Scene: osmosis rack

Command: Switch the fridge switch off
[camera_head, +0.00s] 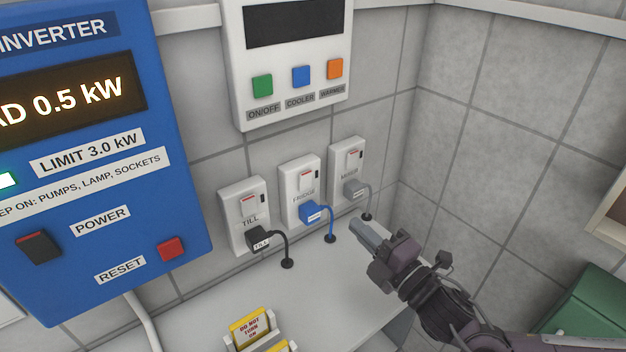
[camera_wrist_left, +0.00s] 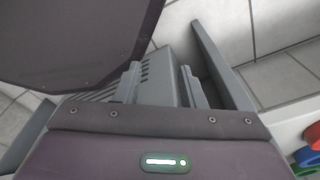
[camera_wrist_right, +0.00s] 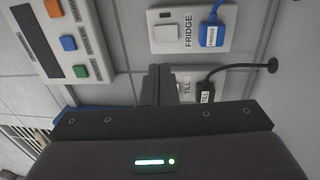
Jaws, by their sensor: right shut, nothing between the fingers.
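The fridge socket plate (camera_head: 290,206) is white, on the wall between the till and mixer plates, with a blue plug (camera_head: 316,212) in its lower part. The fridge switch (camera_head: 305,181) is a white rocker with a red mark near its top. In the right wrist view the switch (camera_wrist_right: 166,32) lies ahead of the fingers. My right gripper (camera_head: 362,228) is shut and empty, below and right of the fridge plate, apart from it; its fingers also show in the right wrist view (camera_wrist_right: 159,84). My left gripper (camera_wrist_left: 160,86) has its fingers apart; it is not in the head view.
The till plate (camera_head: 232,222) with a black plug and the mixer plate (camera_head: 337,160) with a grey plug flank it closely. The blue inverter (camera_head: 110,225) is at left, a control panel (camera_head: 290,105) above.

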